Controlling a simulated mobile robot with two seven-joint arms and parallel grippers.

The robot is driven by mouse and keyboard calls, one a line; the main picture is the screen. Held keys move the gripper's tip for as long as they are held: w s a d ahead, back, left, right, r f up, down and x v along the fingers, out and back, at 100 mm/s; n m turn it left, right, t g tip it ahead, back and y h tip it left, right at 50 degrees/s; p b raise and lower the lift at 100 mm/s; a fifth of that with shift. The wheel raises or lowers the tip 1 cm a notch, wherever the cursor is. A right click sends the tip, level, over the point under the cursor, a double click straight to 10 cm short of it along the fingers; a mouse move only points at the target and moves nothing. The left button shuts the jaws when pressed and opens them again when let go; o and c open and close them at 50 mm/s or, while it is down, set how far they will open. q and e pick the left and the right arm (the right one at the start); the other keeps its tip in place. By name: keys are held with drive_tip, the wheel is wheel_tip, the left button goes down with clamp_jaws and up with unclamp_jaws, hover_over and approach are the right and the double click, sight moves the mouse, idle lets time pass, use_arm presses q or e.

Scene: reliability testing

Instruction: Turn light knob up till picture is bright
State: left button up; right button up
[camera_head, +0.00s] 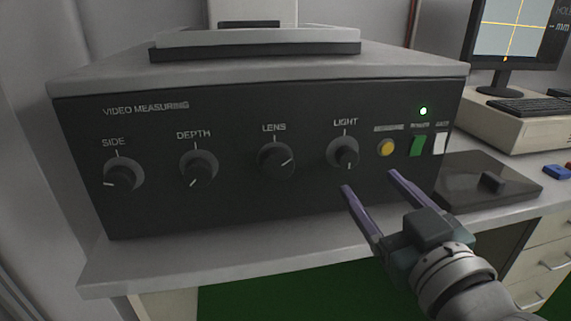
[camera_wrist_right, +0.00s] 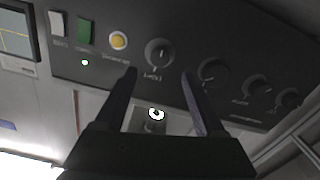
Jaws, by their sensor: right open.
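The light knob (camera_head: 343,152) is a round dark knob under the label LIGHT on the black front panel of the video measuring box (camera_head: 240,205). Its white mark points down. My right gripper (camera_head: 369,181) is open and empty, just below and right of the knob, apart from it in the head view. In the right wrist view the light knob (camera_wrist_right: 159,53) shows beyond and between the open fingertips (camera_wrist_right: 158,72). The picture is on the monitor (camera_head: 515,30), a grey screen with yellow cross lines, cut off at the upper right. My left gripper is not in view.
The lens knob (camera_head: 276,159), depth knob (camera_head: 198,168) and side knob (camera_head: 123,175) are left of the light knob. A yellow button (camera_head: 386,148), green switch (camera_head: 417,146) and white switch (camera_head: 439,144) are right of it. A dark flat block (camera_head: 470,185) lies on the desk (camera_head: 200,258).

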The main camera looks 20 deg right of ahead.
drive_tip(key=shift+v, duration=1.4)
